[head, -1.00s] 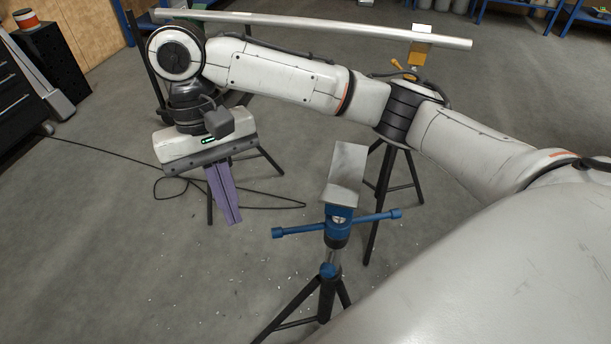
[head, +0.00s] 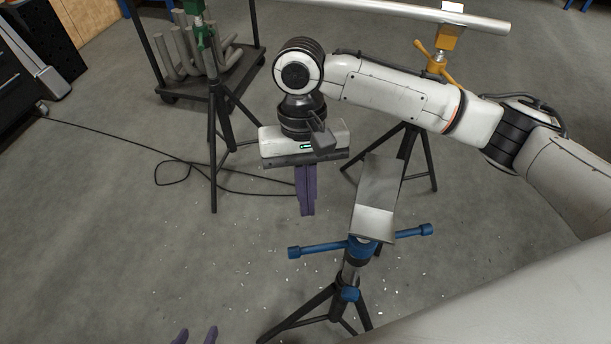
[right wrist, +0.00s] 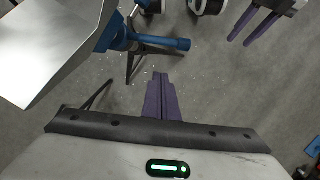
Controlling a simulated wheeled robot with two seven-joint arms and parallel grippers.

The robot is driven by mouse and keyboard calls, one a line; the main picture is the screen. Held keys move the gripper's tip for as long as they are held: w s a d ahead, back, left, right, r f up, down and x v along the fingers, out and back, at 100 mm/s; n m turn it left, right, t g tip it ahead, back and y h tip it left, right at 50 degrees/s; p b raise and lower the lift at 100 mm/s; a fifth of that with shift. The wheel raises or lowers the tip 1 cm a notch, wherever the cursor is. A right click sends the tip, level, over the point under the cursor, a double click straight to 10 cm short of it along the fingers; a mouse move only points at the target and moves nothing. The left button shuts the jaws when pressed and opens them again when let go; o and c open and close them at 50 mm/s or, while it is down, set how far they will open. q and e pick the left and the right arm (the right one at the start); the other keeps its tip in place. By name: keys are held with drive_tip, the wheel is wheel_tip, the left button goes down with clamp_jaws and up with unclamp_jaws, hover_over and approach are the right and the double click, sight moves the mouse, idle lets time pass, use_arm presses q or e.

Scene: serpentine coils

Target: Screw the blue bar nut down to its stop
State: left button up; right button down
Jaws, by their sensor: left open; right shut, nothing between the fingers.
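The blue bar nut (head: 334,247) sits on a tripod stand, its two arms reaching out left and right under a grey metal V-shaped cradle (head: 376,195). The cradle hides part of the nut's hub. The nut also shows in the right wrist view (right wrist: 163,43), above my fingers. My right gripper (head: 307,212) points down with its purple fingers together and empty, near the bar's left end and apart from it in the picture. It also shows in the right wrist view (right wrist: 162,82). My left gripper (head: 196,337) shows only its parted fingertips at the bottom edge; it is open and empty (right wrist: 240,42).
A long metal pipe (head: 400,13) runs across the back, resting near a stand with a yellow bar nut (head: 438,60). A green-topped stand (head: 204,40) and a dark cart (head: 180,92) stand back left. A black cable (head: 165,160) lies on the floor.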

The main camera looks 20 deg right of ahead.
use_arm(q)
drive_tip(key=shift+w+d+r, duration=0.1)
drive_tip(key=shift+w+r, duration=0.3)
drive_tip(key=shift+w, duration=0.05)
use_arm(e)
drive_tip(key=s, duration=0.1)
drive_tip(key=s+f, duration=0.2)
drive_tip(key=s, duration=0.1)
drive_tip(key=shift+s+a+f, duration=0.1)
drive_tip(key=shift+a, duration=0.2)
use_arm(q)
drive_tip(key=shift+s, duration=0.1)
